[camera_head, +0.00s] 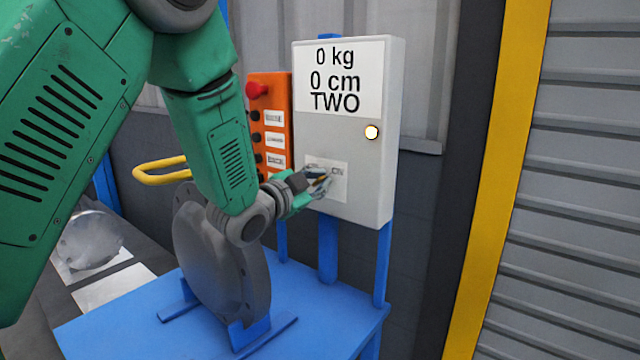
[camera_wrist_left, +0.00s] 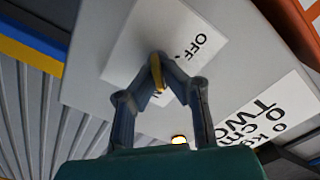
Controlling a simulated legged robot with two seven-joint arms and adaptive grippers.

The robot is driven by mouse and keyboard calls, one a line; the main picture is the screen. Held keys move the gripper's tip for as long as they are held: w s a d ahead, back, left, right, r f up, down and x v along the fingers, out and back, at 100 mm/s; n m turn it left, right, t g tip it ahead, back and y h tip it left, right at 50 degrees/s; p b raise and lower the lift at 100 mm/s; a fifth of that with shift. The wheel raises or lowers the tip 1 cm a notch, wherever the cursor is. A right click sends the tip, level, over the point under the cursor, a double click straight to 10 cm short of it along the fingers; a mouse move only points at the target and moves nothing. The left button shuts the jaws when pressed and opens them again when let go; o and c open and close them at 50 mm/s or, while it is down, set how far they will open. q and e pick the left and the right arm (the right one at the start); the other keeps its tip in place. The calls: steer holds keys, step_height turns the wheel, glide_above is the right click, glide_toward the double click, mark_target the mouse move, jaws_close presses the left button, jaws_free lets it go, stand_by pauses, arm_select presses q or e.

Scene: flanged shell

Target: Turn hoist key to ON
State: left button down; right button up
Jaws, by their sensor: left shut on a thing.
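The grey control box (camera_head: 385,110) stands upright on blue posts, with a white label plate (camera_head: 340,192) low on its front. In the head view the plate's visible lettering looks like "ON"; in the left wrist view the plate (camera_wrist_left: 135,45) reads "OFF" beside the fingertips. My left gripper (camera_head: 322,182) reaches the plate from the left. In the left wrist view its fingers (camera_wrist_left: 157,65) close together on the hoist key (camera_wrist_left: 156,76), a narrow yellow piece. The fingers hide most of the key, so I cannot tell its exact angle. My right gripper is out of view.
The box display (camera_head: 338,78) reads "0 kg, 0 cm, TWO", and a round lamp (camera_head: 372,132) glows below it. An orange button panel (camera_head: 270,90) with a red knob is left of the box. A grey flanged shell (camera_head: 205,260) stands on the blue table (camera_head: 310,310) below my arm.

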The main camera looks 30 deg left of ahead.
mark_target(327, 131)
arm_select(q)
steer(key=shift+s+f, duration=0.1)
steer(key=shift+f, duration=0.25)
steer(key=c, duration=1.7)
jaws_free()
steer(key=shift+w, duration=0.2)
steer(key=shift+a+r, duration=0.1)
steer(key=shift+r, duration=0.1)
step_height(327, 131, up, 10)
steer(key=shift+f, duration=0.1)
